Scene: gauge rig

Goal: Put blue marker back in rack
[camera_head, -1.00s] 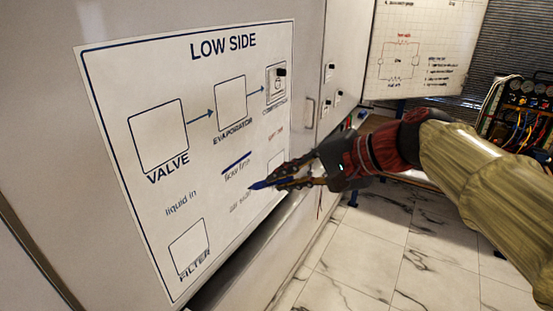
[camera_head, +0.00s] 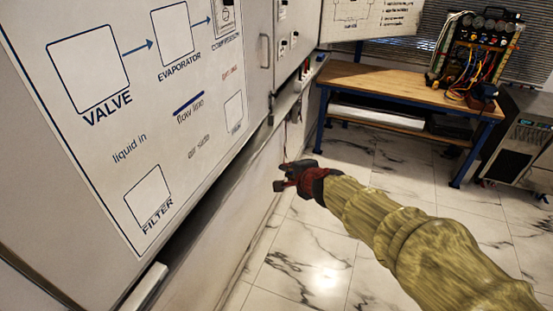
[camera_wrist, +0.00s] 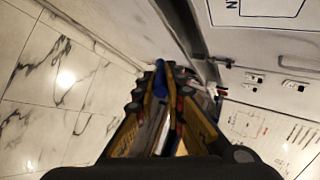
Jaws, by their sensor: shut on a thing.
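My gripper (camera_head: 281,177) is low in front of the white board, apart from it and above the marble floor. In the wrist view, my gripper (camera_wrist: 162,90) is shut on the blue marker (camera_wrist: 160,82), whose blue end shows between the fingertips. The marker cannot be made out in the head view. A narrow ledge with small coloured items (camera_head: 310,74), which may be the rack, is at the far end of the board. Its slots are too small to tell.
The LOW SIDE board (camera_head: 115,140) fills the left, with a dark blue line drawn on it. A ledge (camera_head: 255,135) runs below it. A wooden workbench (camera_head: 400,85) with a gauge unit (camera_head: 478,45) stands behind. The floor (camera_head: 310,255) is clear.

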